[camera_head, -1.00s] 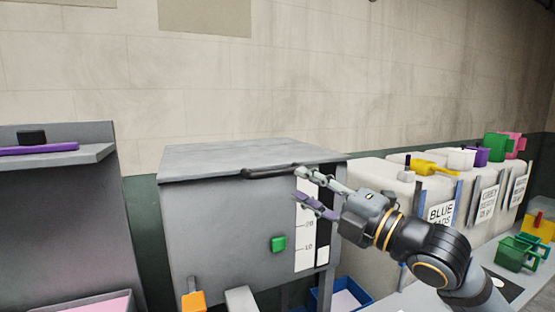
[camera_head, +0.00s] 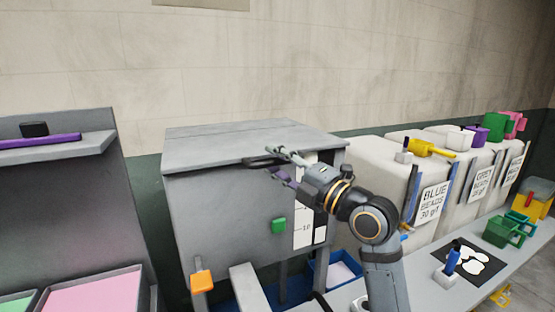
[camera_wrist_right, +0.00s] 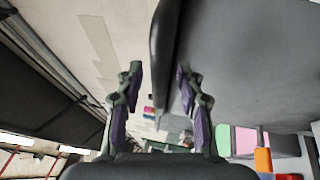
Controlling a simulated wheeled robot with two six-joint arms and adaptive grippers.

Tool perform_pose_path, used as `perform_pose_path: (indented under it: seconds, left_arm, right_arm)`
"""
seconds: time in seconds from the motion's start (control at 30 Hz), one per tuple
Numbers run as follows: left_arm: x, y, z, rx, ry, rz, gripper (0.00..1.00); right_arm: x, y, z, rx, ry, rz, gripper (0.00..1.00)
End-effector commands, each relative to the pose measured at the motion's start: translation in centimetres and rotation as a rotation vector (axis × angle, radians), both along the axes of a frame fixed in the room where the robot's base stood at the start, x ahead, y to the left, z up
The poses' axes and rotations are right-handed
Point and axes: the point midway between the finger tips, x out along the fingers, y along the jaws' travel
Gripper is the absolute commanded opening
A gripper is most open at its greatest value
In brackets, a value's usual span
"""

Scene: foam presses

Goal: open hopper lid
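The grey hopper (camera_head: 215,205) stands in the middle of the head view, with its flat grey lid (camera_head: 235,142) down on top. A black bar handle (camera_head: 257,163) runs along the lid's front edge. My right gripper (camera_head: 274,162) is at this handle, one finger above it and the other below. In the right wrist view the handle (camera_wrist_right: 163,45) reaches between the two spread fingertips of the gripper (camera_wrist_right: 160,82). A gap shows on the side of the left finger; contact with the other finger is unclear. My left gripper is not in view.
A green button (camera_head: 279,225) and an orange knob (camera_head: 202,281) are on the hopper's front side. White bead bins (camera_head: 385,165) with scoops stand to the right, behind a grey bench. A grey press (camera_head: 75,210) stands at the left. A blue crate (camera_head: 345,272) sits low beside the hopper.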

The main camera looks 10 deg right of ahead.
Motion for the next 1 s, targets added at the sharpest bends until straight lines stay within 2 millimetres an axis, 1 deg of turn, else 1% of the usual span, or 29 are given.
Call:
perform_pose_path:
  seconds: [0.13,0.17,0.4,0.43,0.83,1.0]
  left_arm:
    - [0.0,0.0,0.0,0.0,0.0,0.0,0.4]
    - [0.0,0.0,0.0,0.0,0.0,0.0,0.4]
    - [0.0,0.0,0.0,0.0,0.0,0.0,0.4]
    - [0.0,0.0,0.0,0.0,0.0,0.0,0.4]
    - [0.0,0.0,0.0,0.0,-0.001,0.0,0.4]
    - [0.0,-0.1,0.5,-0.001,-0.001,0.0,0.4]
  right_arm:
    - [0.0,0.0,0.0,0.0,0.0,0.0,0.37]
    - [0.0,0.0,0.0,0.0,0.0,0.0,0.35]
    - [0.0,0.0,0.0,0.001,-0.001,0.0,0.02]
    - [0.0,0.0,0.0,0.001,-0.001,0.0,0.0]
    - [0.0,0.0,0.0,0.0,0.0,0.0,0.0]
    - [0.0,0.0,1.1,0.0,-0.002,0.0,0.0]
